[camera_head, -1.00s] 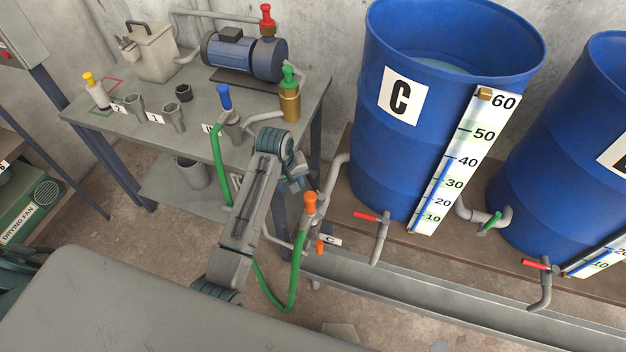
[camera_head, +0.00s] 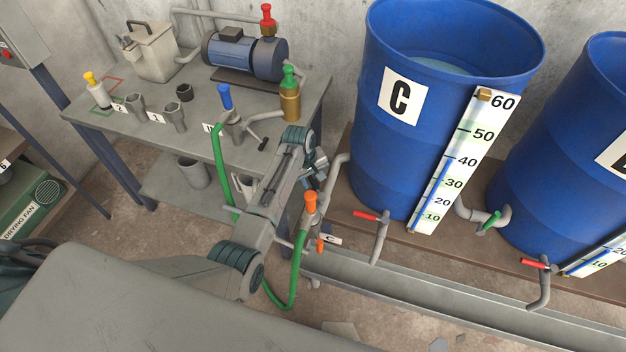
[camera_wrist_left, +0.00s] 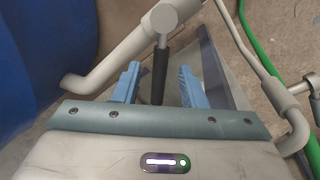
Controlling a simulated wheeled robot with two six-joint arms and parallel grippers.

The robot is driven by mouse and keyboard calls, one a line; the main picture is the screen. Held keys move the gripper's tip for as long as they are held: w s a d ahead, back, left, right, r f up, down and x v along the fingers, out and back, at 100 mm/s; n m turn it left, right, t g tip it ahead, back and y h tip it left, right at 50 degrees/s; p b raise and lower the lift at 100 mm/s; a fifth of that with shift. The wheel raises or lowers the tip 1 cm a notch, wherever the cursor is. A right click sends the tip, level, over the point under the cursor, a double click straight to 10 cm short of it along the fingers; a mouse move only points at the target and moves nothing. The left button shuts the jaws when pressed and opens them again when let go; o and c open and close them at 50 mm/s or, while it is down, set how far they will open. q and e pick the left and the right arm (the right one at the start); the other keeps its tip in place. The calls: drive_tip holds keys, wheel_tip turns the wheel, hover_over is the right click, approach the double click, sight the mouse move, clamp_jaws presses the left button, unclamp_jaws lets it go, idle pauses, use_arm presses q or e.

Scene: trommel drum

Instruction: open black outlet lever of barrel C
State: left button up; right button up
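Barrel C (camera_head: 390,140) is a large blue drum with a white C label, and its blue wall (camera_wrist_left: 35,50) fills the left of the left wrist view. A grey outlet pipe (camera_head: 340,175) leaves its left side. In the left wrist view the black lever (camera_wrist_left: 160,75) extends from a grey pipe fitting (camera_wrist_left: 165,18). My left gripper (camera_head: 320,168) is by this pipe. Its two blue fingers (camera_wrist_left: 158,85) are open, one each side of the lever in the picture; no contact shows. In the head view my arm and gripper hide the lever. My right gripper is out of view.
An orange-topped valve (camera_head: 310,204) with a green hose (camera_head: 299,265) stands close to my left gripper. A red-handled tap (camera_head: 370,217) is at the barrel's front, above a grey trough (camera_head: 420,298). A workbench (camera_head: 200,110) with a pump (camera_head: 243,55) is at left.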

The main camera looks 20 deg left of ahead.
use_arm(q)
drive_tip(key=shift+w+d+f, duration=0.1)
drive_tip(key=shift+f, duration=0.6)
clamp_jaws()
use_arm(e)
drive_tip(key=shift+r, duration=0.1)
